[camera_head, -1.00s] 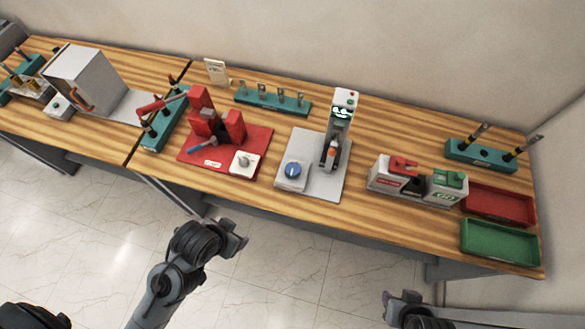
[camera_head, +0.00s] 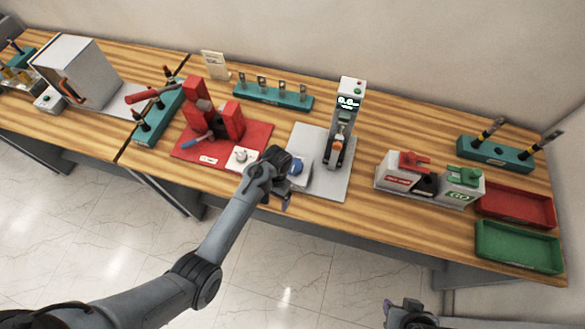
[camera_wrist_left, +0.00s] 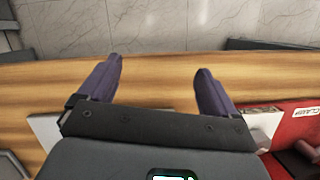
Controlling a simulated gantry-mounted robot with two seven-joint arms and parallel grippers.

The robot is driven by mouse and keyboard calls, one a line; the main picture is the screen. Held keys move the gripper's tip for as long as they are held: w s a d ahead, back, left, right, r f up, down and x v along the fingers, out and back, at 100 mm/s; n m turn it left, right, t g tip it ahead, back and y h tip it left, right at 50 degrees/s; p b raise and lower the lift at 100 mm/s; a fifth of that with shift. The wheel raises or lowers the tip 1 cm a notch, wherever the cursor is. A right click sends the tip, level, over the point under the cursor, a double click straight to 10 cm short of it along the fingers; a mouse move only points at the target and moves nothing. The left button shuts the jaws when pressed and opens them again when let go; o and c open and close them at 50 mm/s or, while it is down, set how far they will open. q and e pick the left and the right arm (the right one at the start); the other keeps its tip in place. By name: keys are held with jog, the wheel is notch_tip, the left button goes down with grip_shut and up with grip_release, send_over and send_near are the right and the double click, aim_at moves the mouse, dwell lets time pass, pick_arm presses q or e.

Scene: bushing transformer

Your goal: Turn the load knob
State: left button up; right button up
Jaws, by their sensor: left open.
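The load knob (camera_head: 297,167) is a blue dial on a small light box at the front left of the grey tester plate (camera_head: 332,189). My left gripper (camera_head: 286,192) is over the box's front edge, close to the knob, and partly covers the box. Whether it touches the knob cannot be told. In the left wrist view the left gripper (camera_wrist_left: 160,66) is open, with bare wood between its purple fingers; the knob is not seen there. My right gripper (camera_head: 405,312) shows only partly at the bottom edge, its jaws unclear.
The tester column (camera_head: 350,103) with a lit display stands behind the knob. A red clamp base (camera_head: 190,152) with a white knob box (camera_head: 240,158) is close on the left.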

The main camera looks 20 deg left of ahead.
aim_at(294, 165)
pick_arm(q)
jog(key=w+d+r+t+b, duration=0.2)
jog(key=w+r+t, duration=0.1)
jog(key=w+r, duration=0.95)
jog(key=f, duration=0.3)
jog(key=w+f, duration=0.1)
jog(key=f, duration=0.7)
jog(key=shift+w+d+f, duration=0.1)
jog(key=shift+w, duration=0.25)
jog(key=c, duration=1)
jog(key=shift+c, duration=0.2)
